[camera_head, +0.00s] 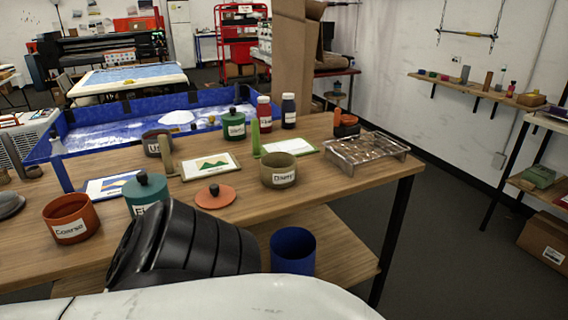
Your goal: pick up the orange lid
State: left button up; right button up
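The orange lid (206,198) lies flat on the wooden table (345,172), near the front edge, with its dark round knob (214,189) facing up. It sits between a teal jar (140,196) with a black knob and an open olive-grey labelled jar (279,172). An open orange jar (70,222) labelled "Coarse" stands farther left. Neither of my grippers shows in the head view, so their state is hidden.
Picture cards (208,166) lie behind the lid. A brown jar (155,146), a green lidded jar (234,126) and two bottles (264,113) stand farther back. A clear rack (365,151) is at right. A blue container (293,252) stands lower, below the tabletop.

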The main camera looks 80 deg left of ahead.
aim_at(215, 196)
jog(key=u, duration=0.25)
jog(key=i, duration=0.15)
jog(key=u, duration=3.05)
